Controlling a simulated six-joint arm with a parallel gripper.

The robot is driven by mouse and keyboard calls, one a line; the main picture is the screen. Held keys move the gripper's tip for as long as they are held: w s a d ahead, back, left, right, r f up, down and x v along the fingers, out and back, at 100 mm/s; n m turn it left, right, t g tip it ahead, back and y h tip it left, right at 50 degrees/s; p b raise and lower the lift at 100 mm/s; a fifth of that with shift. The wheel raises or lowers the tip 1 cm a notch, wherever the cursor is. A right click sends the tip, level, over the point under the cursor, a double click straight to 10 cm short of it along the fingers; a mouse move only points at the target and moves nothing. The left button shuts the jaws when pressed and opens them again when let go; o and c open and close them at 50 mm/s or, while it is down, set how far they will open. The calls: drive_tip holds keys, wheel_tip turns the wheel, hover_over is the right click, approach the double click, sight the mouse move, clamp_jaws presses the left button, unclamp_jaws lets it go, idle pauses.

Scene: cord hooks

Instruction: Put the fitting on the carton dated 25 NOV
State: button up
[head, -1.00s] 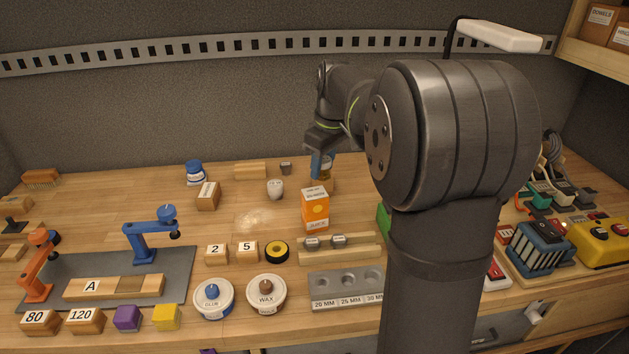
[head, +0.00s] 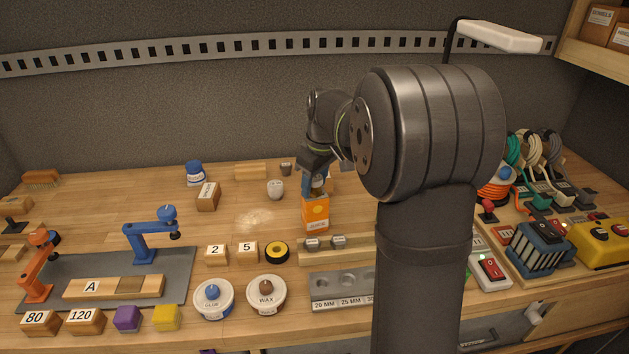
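An orange carton (head: 316,213) stands upright near the middle of the bench. Its printing is too small to read, so I cannot tell its date. My gripper (head: 317,186) points down at the carton's top, with blue fingers on either side of a small brass-grey piece, which looks like the fitting (head: 318,183). The gripper seems shut on it. The fingers hide most of the carton's top, and I cannot tell whether the fitting touches it.
A wooden rack (head: 358,248) with two grey metal pieces and a grey hole block (head: 340,283) lie in front of the carton. My arm hides the bench to the right. Clear bench lies left of the carton.

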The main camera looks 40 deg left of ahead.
sight(321, 180)
drive_tip(key=shift+o, duration=0.7)
wheel_tip(321, 180, up, 12)
drive_tip(key=d, duration=0.1)
drive_tip(key=shift+d, duration=0.4)
drive_tip(key=shift+r, duration=0.1)
